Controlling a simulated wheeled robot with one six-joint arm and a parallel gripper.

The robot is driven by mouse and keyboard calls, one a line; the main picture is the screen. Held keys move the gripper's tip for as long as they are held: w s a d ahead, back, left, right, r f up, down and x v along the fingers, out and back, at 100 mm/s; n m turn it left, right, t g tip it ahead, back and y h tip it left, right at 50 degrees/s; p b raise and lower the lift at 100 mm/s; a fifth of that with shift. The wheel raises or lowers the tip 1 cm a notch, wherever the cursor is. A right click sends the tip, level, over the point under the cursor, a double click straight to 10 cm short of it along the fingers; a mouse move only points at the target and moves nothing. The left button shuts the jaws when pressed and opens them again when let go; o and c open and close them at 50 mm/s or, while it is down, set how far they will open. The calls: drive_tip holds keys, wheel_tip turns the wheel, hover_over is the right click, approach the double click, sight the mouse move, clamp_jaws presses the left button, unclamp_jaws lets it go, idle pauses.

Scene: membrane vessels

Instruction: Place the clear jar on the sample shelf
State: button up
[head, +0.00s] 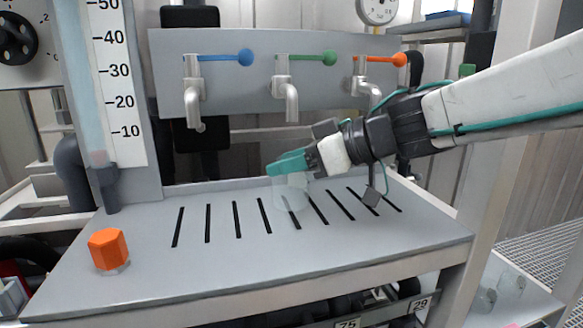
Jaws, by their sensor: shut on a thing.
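The clear jar (291,193) is a see-through, faint cylinder over the slotted grey counter (340,262), below the middle tap. My gripper (288,164), with teal fingertips, reaches in from the right and is shut on the jar near its top. The jar looks upright. I cannot tell whether its base touches the counter or hangs just above it. No label marks the sample shelf; a low pale shelf (520,312) at the lower right may be it, with small clear objects on it.
An orange hexagonal piece (107,249) with a clear base stands at the counter's front left. Taps with blue (246,57), green (329,58) and orange (399,59) handles hang behind. A tall scaled column (113,85) stands at left. The counter's front middle is clear.

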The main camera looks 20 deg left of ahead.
drive_tip(key=shift+f, duration=0.55)
drive_tip(key=shift+f, duration=0.2)
drive_tip(key=o, duration=1)
drive_tip(key=shift+c, duration=0.2)
drive_tip(key=shift+r, duration=0.1)
drive_tip(key=shift+d+r, duration=0.2)
drive_tip(key=shift+d, duration=0.1)
drive_tip(key=v, duration=1.1)
drive_tip(key=shift+d+r, duration=0.15)
drive_tip(key=shift+d, duration=0.05)
drive_tip(key=shift+s, duration=0.1)
